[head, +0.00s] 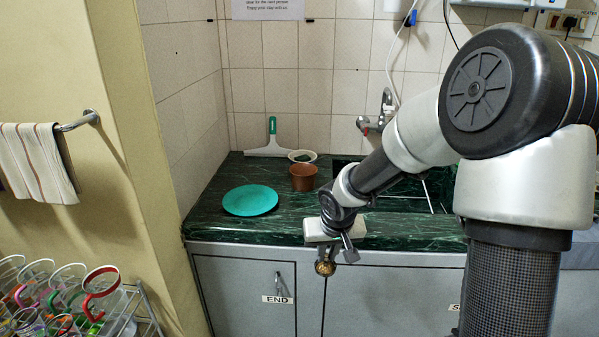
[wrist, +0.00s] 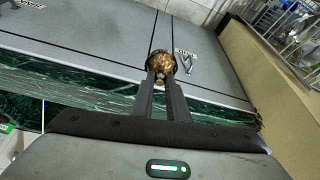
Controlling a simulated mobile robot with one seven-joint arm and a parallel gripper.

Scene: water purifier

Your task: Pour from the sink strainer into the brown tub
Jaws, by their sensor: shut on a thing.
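My gripper (wrist: 162,85) is shut on the sink strainer (wrist: 161,62), a small round golden-brown piece at its fingertips in the wrist view. In the head view the strainer (head: 326,267) hangs in front of the cabinet doors, just below the counter's front edge. What is inside the strainer I cannot tell. The brown tub (head: 303,178) stands upright on the green marble counter, behind and to the left of my gripper and higher than the strainer. The strainer is apart from the tub.
A teal plate (head: 250,200) lies on the counter left of the tub. A white bowl (head: 302,156) and a squeegee (head: 270,140) are behind it. The tap (head: 376,118) is on the back wall. A rack of mugs (head: 75,300) stands at lower left.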

